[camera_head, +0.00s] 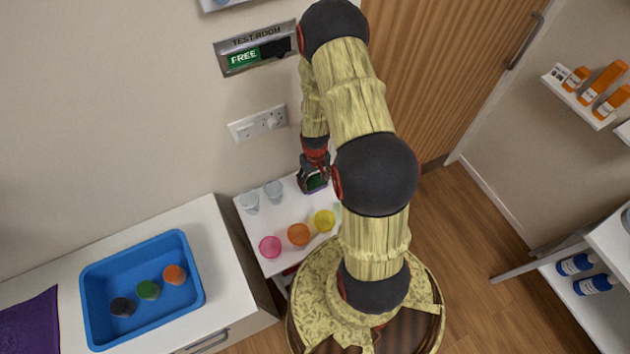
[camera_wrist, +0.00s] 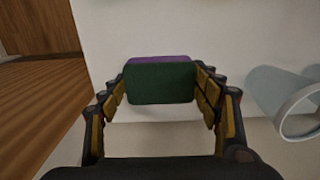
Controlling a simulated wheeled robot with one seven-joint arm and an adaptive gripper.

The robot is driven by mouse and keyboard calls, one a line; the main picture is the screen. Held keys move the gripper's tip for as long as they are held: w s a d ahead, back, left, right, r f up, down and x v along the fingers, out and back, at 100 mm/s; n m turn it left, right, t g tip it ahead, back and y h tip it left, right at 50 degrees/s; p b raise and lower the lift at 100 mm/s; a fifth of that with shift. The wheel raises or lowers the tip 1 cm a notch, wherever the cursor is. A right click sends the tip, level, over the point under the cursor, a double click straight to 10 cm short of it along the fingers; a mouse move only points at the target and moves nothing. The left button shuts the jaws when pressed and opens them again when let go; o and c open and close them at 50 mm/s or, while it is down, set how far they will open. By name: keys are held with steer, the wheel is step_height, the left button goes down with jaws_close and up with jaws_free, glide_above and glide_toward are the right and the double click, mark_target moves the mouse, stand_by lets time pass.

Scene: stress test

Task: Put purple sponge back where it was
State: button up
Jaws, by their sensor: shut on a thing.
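The purple sponge (camera_wrist: 160,60) is between the fingers of my gripper (camera_wrist: 161,88) in the wrist view. Its dark green face is turned to the camera, and its purple side shows as a strip along the top. My gripper is shut on it, with a finger at each side. In the head view, my gripper (camera_head: 315,183) is at the back of the small white table (camera_head: 283,217), right of two clear glasses. Only a small green part of the sponge shows there. I cannot tell whether the sponge touches the table.
Clear glasses (camera_head: 262,196) stand left of my gripper; one glass (camera_wrist: 290,100) shows close by in the wrist view. Pink (camera_head: 270,247), orange (camera_head: 299,234) and yellow (camera_head: 324,220) cups stand in front. A blue tray (camera_head: 190,262) holds three round things. The wall is close behind.

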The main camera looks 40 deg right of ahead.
steer(key=shift+f, duration=0.15)
steer(key=o, duration=1)
